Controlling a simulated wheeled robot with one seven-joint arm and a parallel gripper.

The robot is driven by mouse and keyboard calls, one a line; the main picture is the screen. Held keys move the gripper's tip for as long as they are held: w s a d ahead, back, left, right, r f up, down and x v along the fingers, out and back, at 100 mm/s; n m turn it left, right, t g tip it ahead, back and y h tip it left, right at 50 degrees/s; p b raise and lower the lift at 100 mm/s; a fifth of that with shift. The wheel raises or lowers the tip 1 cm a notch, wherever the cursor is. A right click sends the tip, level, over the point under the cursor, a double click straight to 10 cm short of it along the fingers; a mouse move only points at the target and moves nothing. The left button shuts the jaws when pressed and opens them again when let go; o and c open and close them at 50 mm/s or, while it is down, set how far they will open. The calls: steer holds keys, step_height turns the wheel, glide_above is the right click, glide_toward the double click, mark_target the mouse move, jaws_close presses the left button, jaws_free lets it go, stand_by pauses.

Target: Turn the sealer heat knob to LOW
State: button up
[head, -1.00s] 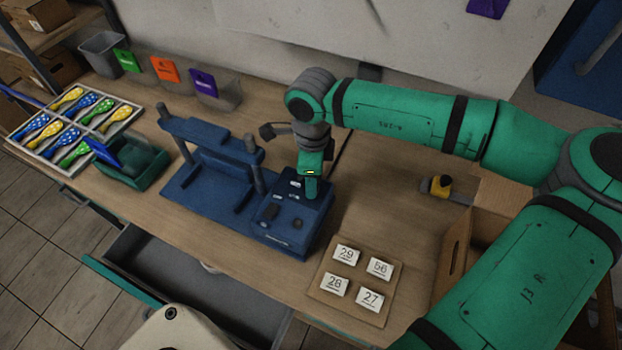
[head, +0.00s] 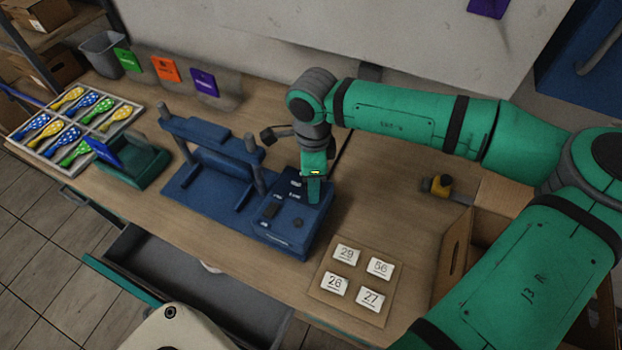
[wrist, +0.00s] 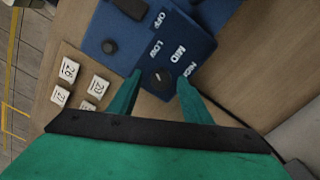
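The blue sealer (head: 215,178) stands on the table, with its control box (head: 305,235) at its right end. In the wrist view, the dark round heat knob (wrist: 160,78) is on the blue panel below the white labels OFF, LOW, MID and HIGH. A small light mark shows on the knob; I cannot tell exactly which label it points to. My gripper (wrist: 160,80) is open, with one green finger on each side of the knob and gaps visible. In the head view my gripper (head: 314,190) is over the box's right side and hides the knob.
A board with number cards (head: 322,295) lies right of the sealer. A cardboard box (head: 455,245) and a yellow-black item (head: 440,186) are further right. An open drawer (head: 190,280) is below the table.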

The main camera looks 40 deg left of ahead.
step_height(320, 180, up, 11)
stand_by(0.8)
steer(key=shift+w+f, duration=0.1)
